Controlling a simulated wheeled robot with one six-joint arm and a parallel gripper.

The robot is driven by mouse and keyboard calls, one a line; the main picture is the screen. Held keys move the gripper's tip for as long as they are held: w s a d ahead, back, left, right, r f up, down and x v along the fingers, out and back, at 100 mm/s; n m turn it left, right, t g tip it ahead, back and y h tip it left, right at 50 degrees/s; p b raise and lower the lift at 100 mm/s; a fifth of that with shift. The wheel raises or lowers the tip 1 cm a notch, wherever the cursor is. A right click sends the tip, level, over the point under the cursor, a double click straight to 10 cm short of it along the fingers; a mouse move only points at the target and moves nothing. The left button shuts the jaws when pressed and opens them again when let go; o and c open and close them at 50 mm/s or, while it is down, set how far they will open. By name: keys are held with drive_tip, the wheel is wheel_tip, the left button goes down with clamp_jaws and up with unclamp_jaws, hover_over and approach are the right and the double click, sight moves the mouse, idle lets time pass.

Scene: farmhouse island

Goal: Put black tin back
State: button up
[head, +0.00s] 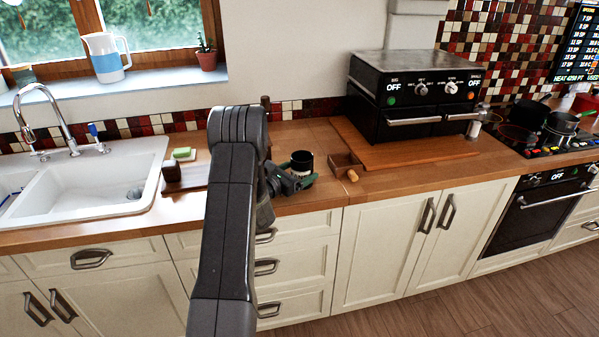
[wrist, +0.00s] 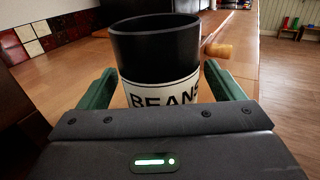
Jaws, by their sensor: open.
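The black tin (head: 301,161) stands upright on the wooden counter, right at my gripper. In the wrist view the tin (wrist: 156,50) is an open-topped black cylinder with a white label reading "BEANS". My gripper (wrist: 160,95) is open, with one green finger on each side of the tin and visible gaps between them and it. The tin's lower part is hidden behind the gripper body. In the head view my gripper (head: 300,183) is low over the counter, partly covered by my arm.
A small wooden box (head: 345,165) with a light wooden knob or peg (head: 352,175) stands just right of the tin. A black oven (head: 415,95) sits on a wooden board (head: 400,152) farther right. The sink (head: 90,185) is at left, with a green sponge (head: 181,153) beside it.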

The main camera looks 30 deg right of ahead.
sight(294, 166)
drive_tip(key=b+v, duration=0.3)
drive_tip(key=v, duration=0.8)
drive_tip(key=shift+w, duration=0.1)
drive_tip(key=shift+a, duration=0.5)
drive_tip(key=p+x, duration=0.1)
drive_tip(key=x, duration=0.3)
drive_tip(key=p+x, duration=0.1)
drive_tip(key=x, duration=0.3)
drive_tip(key=p+x, duration=0.1)
drive_tip(key=x, duration=0.3)
drive_tip(key=shift+s+d+r, duration=0.1)
drive_tip(key=shift+s+d, duration=0.1)
drive_tip(key=shift+a+r+b, duration=0.25)
drive_tip(key=shift+r+b, duration=0.2)
drive_tip(key=shift+r, duration=1.05)
